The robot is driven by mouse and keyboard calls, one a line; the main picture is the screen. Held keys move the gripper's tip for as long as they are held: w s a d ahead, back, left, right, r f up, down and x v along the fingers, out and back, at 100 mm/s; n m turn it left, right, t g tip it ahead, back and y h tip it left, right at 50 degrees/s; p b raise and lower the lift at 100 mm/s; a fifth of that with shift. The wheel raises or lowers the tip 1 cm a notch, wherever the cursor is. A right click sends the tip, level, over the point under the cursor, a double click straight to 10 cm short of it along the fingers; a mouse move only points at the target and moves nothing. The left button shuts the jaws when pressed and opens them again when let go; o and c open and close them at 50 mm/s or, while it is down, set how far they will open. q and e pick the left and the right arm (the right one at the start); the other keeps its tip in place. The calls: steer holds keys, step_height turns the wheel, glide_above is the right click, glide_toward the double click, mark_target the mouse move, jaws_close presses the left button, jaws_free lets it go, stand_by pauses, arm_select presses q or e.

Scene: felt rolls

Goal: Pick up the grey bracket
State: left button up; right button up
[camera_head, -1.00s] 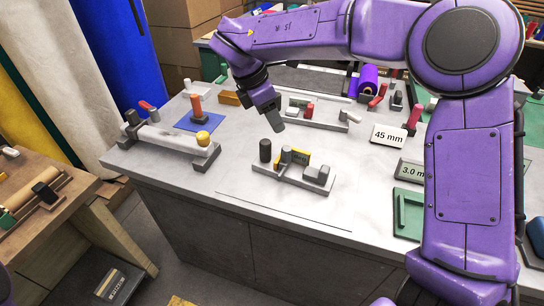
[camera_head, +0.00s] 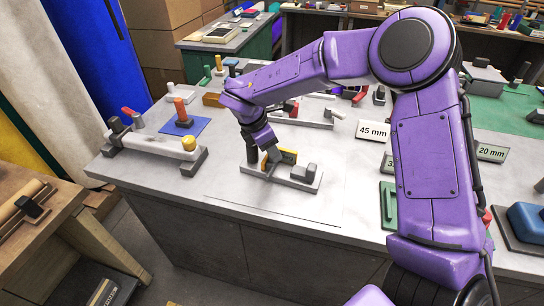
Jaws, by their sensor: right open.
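A low grey fixture (camera_head: 262,176) sits near the front middle of the grey worktop. A stepped grey piece (camera_head: 304,173) stands at its right end, and it may be the grey bracket; I cannot tell for sure. A yellow block (camera_head: 288,156) and a dark cylinder (camera_head: 251,156) stand on or just behind the fixture. My right gripper (camera_head: 270,157) is open and points down over the fixture's left-middle part, beside the yellow block. It hides part of the fixture, and I cannot tell whether it touches anything. My left gripper is out of view.
A longer fixture with a yellow knob (camera_head: 189,143) stands at left. An orange-handled tool (camera_head: 182,112) stands on a blue mat. A "45 mm" sign (camera_head: 373,131) and green tray (camera_head: 389,205) are at right. The front worktop strip is clear.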

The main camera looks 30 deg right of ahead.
steer(key=shift+a, duration=0.1)
jaws_close()
steer(key=shift+r, duration=0.1)
steer(key=shift+r, duration=0.4)
step_height(320, 180, up, 9)
steer(key=shift+f+b, duration=0.2)
steer(key=shift+b, duration=0.8)
steer(key=shift+r, duration=0.25)
